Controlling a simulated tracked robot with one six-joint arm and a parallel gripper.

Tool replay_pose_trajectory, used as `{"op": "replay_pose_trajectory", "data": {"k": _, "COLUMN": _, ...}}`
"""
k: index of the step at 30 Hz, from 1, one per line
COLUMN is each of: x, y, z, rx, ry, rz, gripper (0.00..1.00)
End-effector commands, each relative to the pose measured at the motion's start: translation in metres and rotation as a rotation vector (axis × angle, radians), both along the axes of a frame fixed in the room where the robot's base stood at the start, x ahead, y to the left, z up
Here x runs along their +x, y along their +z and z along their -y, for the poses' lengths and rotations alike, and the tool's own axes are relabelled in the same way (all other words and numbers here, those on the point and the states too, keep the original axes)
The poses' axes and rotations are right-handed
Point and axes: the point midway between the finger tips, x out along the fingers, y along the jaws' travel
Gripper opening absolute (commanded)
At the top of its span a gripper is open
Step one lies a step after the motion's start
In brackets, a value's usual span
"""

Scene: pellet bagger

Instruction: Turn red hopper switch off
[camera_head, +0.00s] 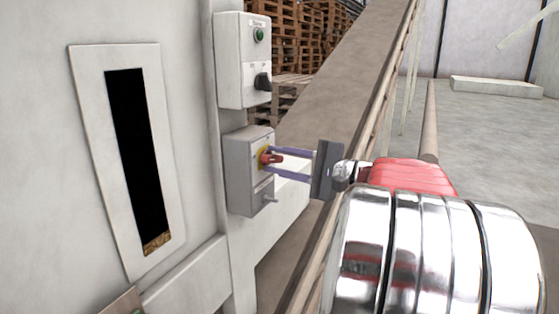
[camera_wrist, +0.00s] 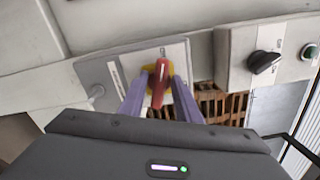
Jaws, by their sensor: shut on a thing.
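The red hopper switch (camera_head: 268,158) is a red rotary handle on a yellow round plate, on the front of a grey box on the machine's side. It also shows in the wrist view (camera_wrist: 159,82), where the handle stands close to upright in the picture, tilted slightly. My gripper (camera_head: 268,162) has its two purple fingers reaching to the switch. In the wrist view the fingers (camera_wrist: 159,90) lie on both sides of the red handle and are shut on it. The fingertips hide part of the yellow plate.
Above the switch box is another grey box with a green button (camera_head: 259,34) and a black rotary knob (camera_head: 263,81). A tall dark window (camera_head: 138,160) is at the left. A sloping conveyor (camera_head: 345,80) runs behind my gripper. Pallets (camera_head: 300,35) are stacked at the back.

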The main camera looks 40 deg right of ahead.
Motion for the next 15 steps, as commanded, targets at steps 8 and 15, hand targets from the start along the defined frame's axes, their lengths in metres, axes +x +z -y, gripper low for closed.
{"op": "replay_pose_trajectory", "data": {"k": 8, "x": -0.0003, "y": -0.0046, "z": -0.0014, "rx": -0.201, "ry": 0.003, "rz": 0.067, "gripper": 0.08}}
{"op": "replay_pose_trajectory", "data": {"k": 15, "x": -0.0002, "y": -0.0061, "z": -0.0019, "rx": -0.301, "ry": 0.004, "rz": 0.102, "gripper": 0.08}}
